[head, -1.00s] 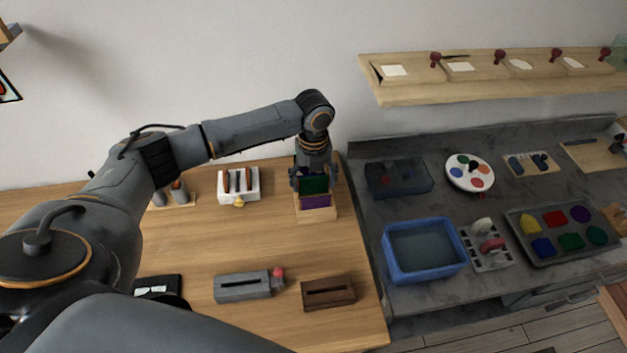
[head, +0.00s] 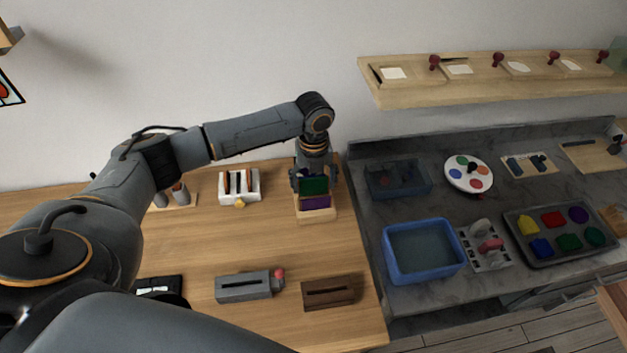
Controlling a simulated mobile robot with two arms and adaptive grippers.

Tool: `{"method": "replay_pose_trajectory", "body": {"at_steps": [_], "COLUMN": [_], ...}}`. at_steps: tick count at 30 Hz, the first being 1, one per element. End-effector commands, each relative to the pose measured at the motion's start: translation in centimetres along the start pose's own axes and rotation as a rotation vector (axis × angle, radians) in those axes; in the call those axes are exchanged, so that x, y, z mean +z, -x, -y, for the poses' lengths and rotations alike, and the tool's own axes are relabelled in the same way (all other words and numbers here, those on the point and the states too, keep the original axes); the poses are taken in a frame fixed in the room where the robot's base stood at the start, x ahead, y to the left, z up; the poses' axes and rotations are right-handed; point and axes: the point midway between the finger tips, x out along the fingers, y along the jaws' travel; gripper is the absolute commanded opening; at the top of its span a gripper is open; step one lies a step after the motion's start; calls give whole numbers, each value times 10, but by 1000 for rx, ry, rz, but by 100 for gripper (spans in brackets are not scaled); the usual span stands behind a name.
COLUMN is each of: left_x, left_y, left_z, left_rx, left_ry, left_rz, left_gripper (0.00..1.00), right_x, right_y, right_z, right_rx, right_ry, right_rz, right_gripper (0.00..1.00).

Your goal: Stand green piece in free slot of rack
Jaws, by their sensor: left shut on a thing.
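The green piece (head: 314,187) is a flat dark green plate, held upright by my left gripper (head: 314,180) at the wooden rack (head: 316,216). The gripper is shut on it from above, and its fingers show at the piece's two sides. A purple piece (head: 316,202) stands in the rack just in front of the green one. The green piece's lower edge is hidden behind the purple piece, so I cannot tell how deep it sits in a slot. My right gripper is not in view.
A white holder (head: 239,197) with upright pieces stands left of the rack. A grey slotted block (head: 243,287) and a brown slotted block (head: 328,293) lie nearer. A blue bin (head: 422,275) stands on the stone counter at right. The wooden table's middle is clear.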

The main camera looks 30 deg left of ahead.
Motion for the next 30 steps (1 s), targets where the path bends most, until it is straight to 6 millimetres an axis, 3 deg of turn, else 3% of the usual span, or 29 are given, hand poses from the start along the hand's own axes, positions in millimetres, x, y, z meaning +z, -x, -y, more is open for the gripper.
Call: {"method": "replay_pose_trajectory", "body": {"at_steps": [30], "left_x": [0], "left_y": [0], "left_z": [0], "left_rx": [0], "left_ry": [0], "left_rz": [-1], "left_gripper": [43], "right_x": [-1], "right_y": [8], "right_z": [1], "right_rx": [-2], "right_ry": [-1], "right_rz": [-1], "right_gripper": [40]}}
